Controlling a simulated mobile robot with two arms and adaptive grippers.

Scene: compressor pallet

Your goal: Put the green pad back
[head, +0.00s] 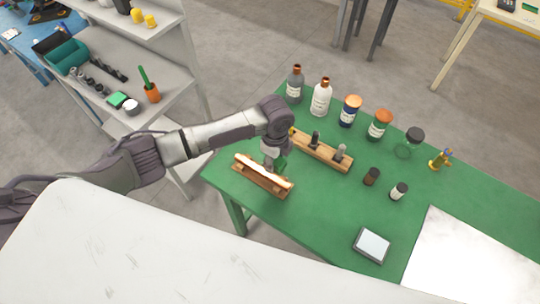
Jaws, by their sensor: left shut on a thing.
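My left gripper (271,162) reaches in from the left, pointing down over the green table, just behind a wooden rack (262,180) with a pale top strip. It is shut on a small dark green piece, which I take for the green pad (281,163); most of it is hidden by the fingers. I cannot tell whether the pad touches the rack or the table. Another small bright green block (117,99) lies on the grey shelf at the left. My right gripper is not in view.
A wooden block with upright pegs (322,151) stands just right of my gripper. Several bottles and jars (321,97) line the table's back edge. Two small vials (372,176), a brass piece (440,159) and a square grey dish (371,246) stand farther right. The table (325,205) is clear front centre.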

